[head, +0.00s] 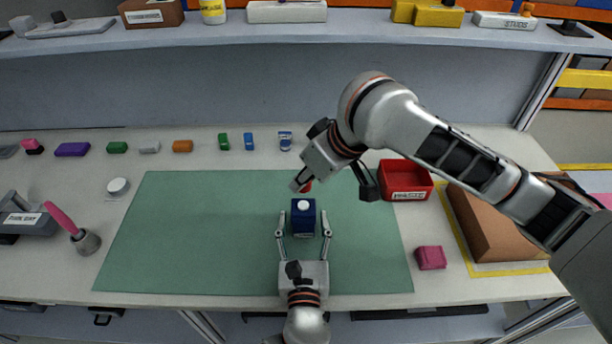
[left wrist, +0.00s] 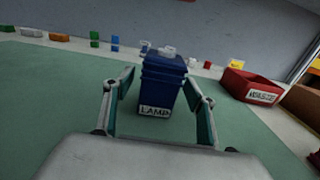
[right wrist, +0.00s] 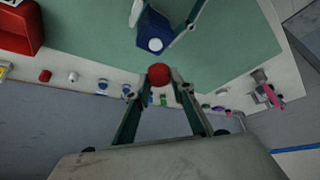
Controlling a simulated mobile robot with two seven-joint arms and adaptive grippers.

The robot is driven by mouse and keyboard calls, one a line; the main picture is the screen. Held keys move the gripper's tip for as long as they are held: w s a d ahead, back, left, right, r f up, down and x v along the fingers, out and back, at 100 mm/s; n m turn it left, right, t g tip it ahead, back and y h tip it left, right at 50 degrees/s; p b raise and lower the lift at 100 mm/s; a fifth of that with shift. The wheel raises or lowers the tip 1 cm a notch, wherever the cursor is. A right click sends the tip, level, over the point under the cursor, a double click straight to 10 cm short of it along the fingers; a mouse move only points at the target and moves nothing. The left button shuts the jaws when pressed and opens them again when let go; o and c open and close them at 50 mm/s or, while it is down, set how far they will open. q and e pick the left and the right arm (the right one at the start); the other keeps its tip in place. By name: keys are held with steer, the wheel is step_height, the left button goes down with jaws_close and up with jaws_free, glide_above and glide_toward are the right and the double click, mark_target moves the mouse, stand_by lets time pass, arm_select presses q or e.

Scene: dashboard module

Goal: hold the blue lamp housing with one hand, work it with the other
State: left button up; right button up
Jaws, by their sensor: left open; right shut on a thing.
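The blue lamp housing (head: 303,220) stands upright on the green mat, with a round white piece on its top. Its "LAMP" label shows in the left wrist view (left wrist: 160,90). My left gripper (head: 303,228) comes from the front edge with its fingers open, one on each side of the housing. My right gripper (head: 301,185) reaches in from the right, tilted down, just behind and above the housing. It is shut on a small red round part (right wrist: 159,75), clear of the housing. That part is mostly hidden by the gripper in the head view.
A red waste bin (head: 405,194) stands right of the mat (head: 160,235), near a brown box (head: 490,222) and a pink block (head: 431,257). Several small coloured blocks line the back. A pink-handled tool (head: 66,222) stands at left. A shelf (head: 200,34) crosses behind.

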arm_select(q)
steer(key=s, duration=0.7)
steer(key=shift+s, duration=0.3)
steer(key=shift+s, duration=0.1)
